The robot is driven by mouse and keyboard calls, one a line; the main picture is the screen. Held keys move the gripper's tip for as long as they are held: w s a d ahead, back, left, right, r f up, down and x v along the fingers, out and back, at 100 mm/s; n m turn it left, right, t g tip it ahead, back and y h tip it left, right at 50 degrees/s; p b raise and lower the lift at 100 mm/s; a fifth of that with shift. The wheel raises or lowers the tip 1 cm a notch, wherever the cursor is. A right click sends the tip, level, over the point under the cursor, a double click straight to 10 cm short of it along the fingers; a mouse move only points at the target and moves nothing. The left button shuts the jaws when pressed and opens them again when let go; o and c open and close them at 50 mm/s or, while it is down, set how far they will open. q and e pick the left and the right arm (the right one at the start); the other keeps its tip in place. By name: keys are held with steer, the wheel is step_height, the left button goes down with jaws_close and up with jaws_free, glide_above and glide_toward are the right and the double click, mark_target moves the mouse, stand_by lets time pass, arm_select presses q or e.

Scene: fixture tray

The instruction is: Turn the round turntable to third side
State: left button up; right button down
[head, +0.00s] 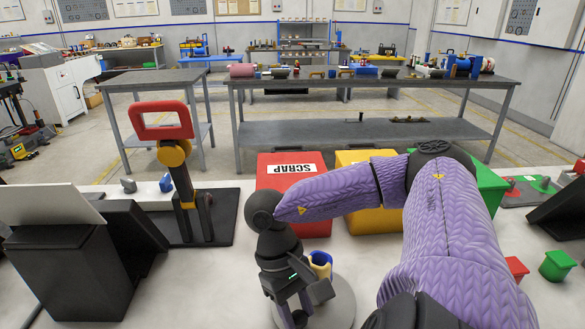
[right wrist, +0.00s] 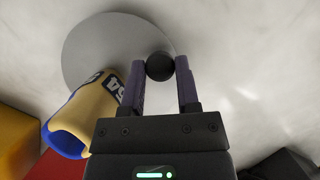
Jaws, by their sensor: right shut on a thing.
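The round turntable (head: 343,302) is a flat grey disc on the white bench, partly hidden behind my right gripper. It also shows in the right wrist view (right wrist: 95,45). A yellow and blue object (head: 320,264) with dark markings stands on the disc; in the right wrist view this object (right wrist: 70,130) is left of my gripper. A round black knob (right wrist: 159,66) sits at the disc's edge. My right gripper (head: 292,316) points down beside the object, and in the right wrist view its two fingers (right wrist: 161,78) are closed around the knob. My left gripper is not in view.
A red SCRAP bin (head: 290,172), a yellow bin (head: 365,222) and a green bin (head: 488,190) stand behind the turntable. A red-handled clamp fixture (head: 162,120) and a black block (head: 70,270) stand left. Small red and green cups (head: 556,265) are at right.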

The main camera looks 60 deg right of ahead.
mark_target(316, 315)
steer(key=shift+s+n+h, duration=0.3)
steer(key=shift+s+n, duration=0.05)
steer(key=shift+n, duration=0.45)
steer(key=shift+s+n+h, duration=0.3)
steer(key=shift+s+n, duration=0.15)
steer(key=shift+n, duration=0.45)
steer(key=shift+s+d+n+h, duration=0.2)
steer(key=shift+s+n+h, duration=0.2)
steer(key=shift+n, duration=0.4)
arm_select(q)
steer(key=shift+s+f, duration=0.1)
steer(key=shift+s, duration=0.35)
arm_select(e)
steer(key=shift+s+d+n, duration=0.1)
steer(key=shift+s+n, duration=0.1)
steer(key=shift+n, duration=0.4)
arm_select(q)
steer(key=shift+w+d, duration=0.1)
arm_select(e)
steer(key=shift+s, duration=0.1)
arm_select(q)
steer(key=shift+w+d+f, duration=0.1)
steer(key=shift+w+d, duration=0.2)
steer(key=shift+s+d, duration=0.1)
